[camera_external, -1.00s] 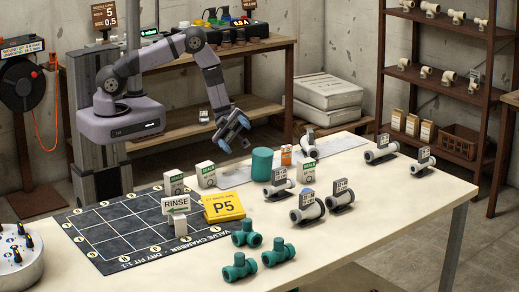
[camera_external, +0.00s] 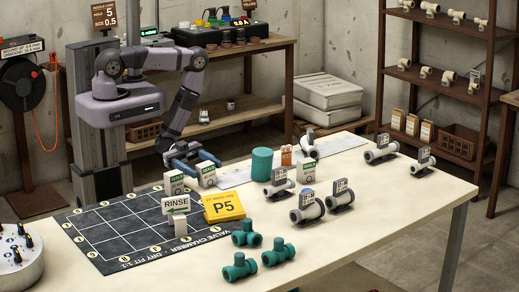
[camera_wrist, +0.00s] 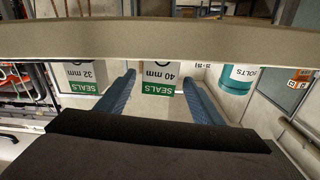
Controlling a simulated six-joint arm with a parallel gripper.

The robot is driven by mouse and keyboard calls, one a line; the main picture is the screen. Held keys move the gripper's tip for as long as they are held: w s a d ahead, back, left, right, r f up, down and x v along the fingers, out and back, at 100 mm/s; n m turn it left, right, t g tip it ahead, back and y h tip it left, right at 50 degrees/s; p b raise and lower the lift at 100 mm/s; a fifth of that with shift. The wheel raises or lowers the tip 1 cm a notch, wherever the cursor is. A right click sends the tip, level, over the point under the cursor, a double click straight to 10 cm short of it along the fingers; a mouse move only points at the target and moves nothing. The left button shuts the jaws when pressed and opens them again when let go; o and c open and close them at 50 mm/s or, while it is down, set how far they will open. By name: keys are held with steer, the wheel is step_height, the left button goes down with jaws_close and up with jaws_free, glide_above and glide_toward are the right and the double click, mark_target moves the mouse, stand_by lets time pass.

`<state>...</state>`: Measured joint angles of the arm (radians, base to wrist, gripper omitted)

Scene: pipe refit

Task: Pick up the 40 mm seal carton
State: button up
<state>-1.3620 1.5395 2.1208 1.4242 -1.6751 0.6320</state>
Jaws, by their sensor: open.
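The 40 mm seal carton (camera_external: 208,175) is a small white box with a green SEALS band, upright on the table at the back right of the dark grid mat. In the wrist view its label (camera_wrist: 160,77) is upside down and lies between my two blue fingers. My gripper (camera_external: 196,163) is open and empty, low and just behind the cartons. I cannot tell whether the fingertips reach past the carton's near face; no contact shows. A similar 32 mm seal carton (camera_external: 176,183) stands to its left, also seen in the wrist view (camera_wrist: 84,77) outside the left finger.
A teal bolts cylinder (camera_external: 262,162) stands to the right, outside the right finger in the wrist view (camera_wrist: 238,78). Teal fittings (camera_external: 246,234) and grey valves (camera_external: 307,207) lie farther off.

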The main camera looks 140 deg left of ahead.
steer(key=shift+s+f+n+y, duration=0.1)
steer(key=shift+f+n+y, duration=0.2)
steer(key=shift+w, duration=1.1)
steer(key=shift+w+d, duration=0.1)
steer(key=shift+w, duration=2.5)
steer(key=c, duration=1.2)
steer(key=shift+o, duration=0.2)
steer(key=shift+r, duration=0.2)
